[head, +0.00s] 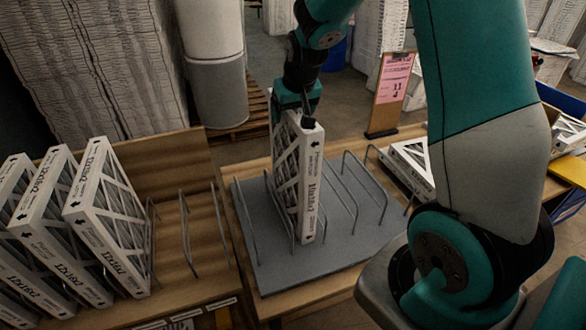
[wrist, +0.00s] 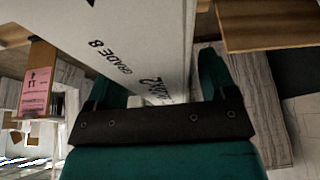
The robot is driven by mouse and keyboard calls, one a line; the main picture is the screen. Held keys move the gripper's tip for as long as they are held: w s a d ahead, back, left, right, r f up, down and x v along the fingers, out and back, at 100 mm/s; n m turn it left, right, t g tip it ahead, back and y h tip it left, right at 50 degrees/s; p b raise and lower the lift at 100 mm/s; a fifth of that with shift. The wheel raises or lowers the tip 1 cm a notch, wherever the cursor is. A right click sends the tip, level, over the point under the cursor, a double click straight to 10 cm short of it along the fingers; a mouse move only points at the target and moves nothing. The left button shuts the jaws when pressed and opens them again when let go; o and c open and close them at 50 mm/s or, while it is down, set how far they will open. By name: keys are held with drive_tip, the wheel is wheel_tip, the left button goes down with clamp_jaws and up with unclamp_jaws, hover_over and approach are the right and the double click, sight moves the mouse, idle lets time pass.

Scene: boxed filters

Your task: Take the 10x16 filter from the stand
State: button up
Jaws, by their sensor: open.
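A white boxed filter (head: 311,185) with a cardboard frame and diagonal struts stands upright in the wire stand (head: 268,268) on a grey base. Its printed size is too small to read surely. My gripper (head: 297,108) is at the filter's top edge, with its jaws open. In the wrist view the filter (wrist: 135,45) runs between the two fingers of my gripper (wrist: 158,90), with "GRADE 8" legible on its edge. The fingertips are partly hidden in the head view, and I cannot tell whether they touch the filter.
Several white filters (head: 105,215) lean in a row on the wooden bench at left, beside empty wire dividers (head: 187,225). More filters (head: 412,165) lie at right. A pink sign (head: 394,78) on a board stands behind the stand. Stand slots right of the filter are empty.

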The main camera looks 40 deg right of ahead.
drive_tip(key=shift+f, duration=0.25)
idle(0.4)
drive_tip(key=c, duration=1.3)
drive_tip(key=shift+r, duration=0.1)
drive_tip(key=shift+c, duration=0.2)
